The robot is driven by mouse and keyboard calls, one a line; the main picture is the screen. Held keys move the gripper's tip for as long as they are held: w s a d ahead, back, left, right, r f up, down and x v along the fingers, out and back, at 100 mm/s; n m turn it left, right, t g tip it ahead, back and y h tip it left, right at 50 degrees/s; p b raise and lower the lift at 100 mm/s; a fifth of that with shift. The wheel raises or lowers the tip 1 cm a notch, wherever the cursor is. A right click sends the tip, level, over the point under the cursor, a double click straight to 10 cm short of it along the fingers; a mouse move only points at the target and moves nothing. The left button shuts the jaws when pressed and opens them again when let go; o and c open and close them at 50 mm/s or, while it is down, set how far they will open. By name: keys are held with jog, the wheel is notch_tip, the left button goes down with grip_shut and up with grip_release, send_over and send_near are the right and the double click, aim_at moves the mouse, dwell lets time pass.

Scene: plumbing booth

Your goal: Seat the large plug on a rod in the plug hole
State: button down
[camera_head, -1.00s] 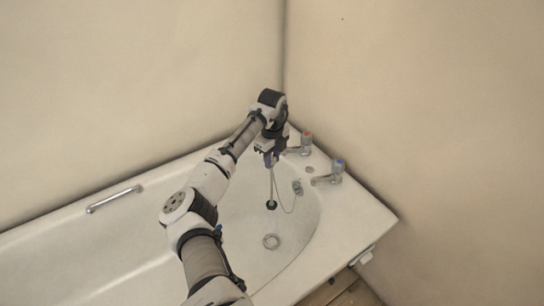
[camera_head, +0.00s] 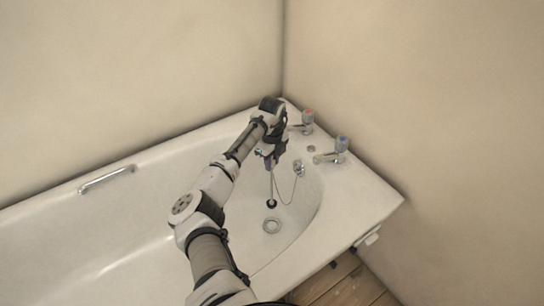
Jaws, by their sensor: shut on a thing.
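The large plug (camera_head: 271,203) is a dark disc at the lower end of a thin pale rod (camera_head: 271,184). My gripper (camera_head: 269,166) is shut on the upper end of the rod, and the rod hangs about upright below it. The plug hole (camera_head: 272,226) is a pale metal ring in the bath floor. In the picture the plug shows just above the ring, apart from it; its exact height over the bath floor is hard to tell. The gripper fingers are small and partly hidden by my wrist.
A thin chain (camera_head: 291,202) loops from near the plug up to the overflow fitting (camera_head: 299,168) on the bath's end wall. A grab handle (camera_head: 106,179) is on the far side.

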notch_tip(320, 180, down, 11)
jog(key=b, duration=0.5)
dwell(0.3)
jog(key=shift+d+r, duration=0.1)
jog(key=shift+r, duration=0.05)
jog(key=shift+f+p, duration=0.35)
jog(key=shift+f, duration=2.75)
jog(key=c, duration=1.1)
grip_release()
